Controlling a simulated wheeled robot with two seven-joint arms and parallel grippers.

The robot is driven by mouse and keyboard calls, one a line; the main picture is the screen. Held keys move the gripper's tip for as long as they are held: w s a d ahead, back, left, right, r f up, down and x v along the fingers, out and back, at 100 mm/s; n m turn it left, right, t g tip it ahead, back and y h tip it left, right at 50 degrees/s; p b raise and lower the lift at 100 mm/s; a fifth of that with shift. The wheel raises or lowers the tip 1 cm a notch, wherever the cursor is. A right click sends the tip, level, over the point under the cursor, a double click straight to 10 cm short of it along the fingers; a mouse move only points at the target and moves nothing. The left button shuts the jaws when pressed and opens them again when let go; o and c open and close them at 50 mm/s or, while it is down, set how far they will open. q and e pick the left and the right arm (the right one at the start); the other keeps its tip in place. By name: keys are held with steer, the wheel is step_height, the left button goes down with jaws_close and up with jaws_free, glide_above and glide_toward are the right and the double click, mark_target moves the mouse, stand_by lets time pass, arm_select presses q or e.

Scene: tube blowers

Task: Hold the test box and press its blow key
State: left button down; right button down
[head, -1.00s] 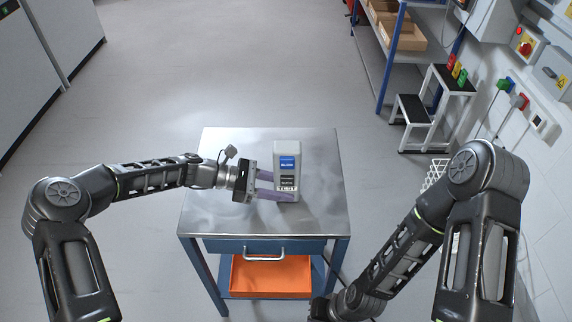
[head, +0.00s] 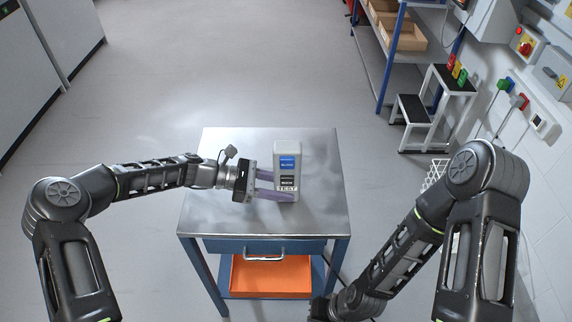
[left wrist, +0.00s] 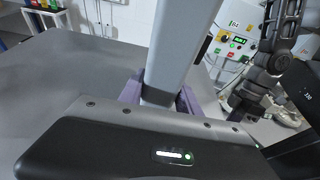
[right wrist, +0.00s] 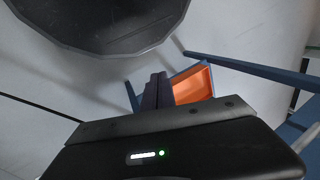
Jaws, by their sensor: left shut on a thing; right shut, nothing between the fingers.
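The test box (head: 290,155) is an upright grey box on the metal-topped table. Its facing side has a blue key (head: 287,164), a dark key (head: 288,181) and a "TEST" label below them. My left gripper (head: 274,186) is shut on the box from its left side, with purple fingers low on it. In the left wrist view the box (left wrist: 167,60) stands between the fingers. My right gripper (right wrist: 154,88) is shut and empty, low and away from the box; the head view does not show its fingers.
The table (head: 235,150) is otherwise bare on top. An orange bin (head: 270,276) sits on its lower shelf. A step stool (head: 425,115) and a shelf unit with boxes (head: 400,35) stand at the right back. Floor on the left is clear.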

steer(key=shift+a, duration=0.15)
steer(key=w+a+r+m+t+y, duration=0.1)
steer(key=w+a+r+t+y, duration=0.3)
steer(key=a+r, duration=0.3)
steer(key=w+a+r+t+y, duration=0.3)
steer(key=w+a+r+y, duration=0.15)
steer(key=a+r, duration=0.25)
steer(key=w+d+r+m+t, duration=0.1)
steer(key=d+r+m+t, duration=0.1)
steer(key=r+t, duration=0.2)
steer(key=w+d+r+m+t, duration=0.1)
steer(key=d+r+m+t, duration=0.1)
steer(key=r, duration=0.6)
steer(key=w+d+r+m+t+y, duration=0.1)
steer(key=d+r+m+t, duration=0.2)
steer(key=r+t, duration=0.3)
steer(key=shift+d+r+t, duration=0.3)
steer(key=shift+r, duration=0.15)
steer(key=shift+w, duration=0.1)
glide_toward(287, 164)
steer(key=w+a+r, duration=0.2)
steer(key=a+r, duration=0.2)
steer(key=shift+w+r, duration=0.15)
steer(key=shift+w, duration=0.15)
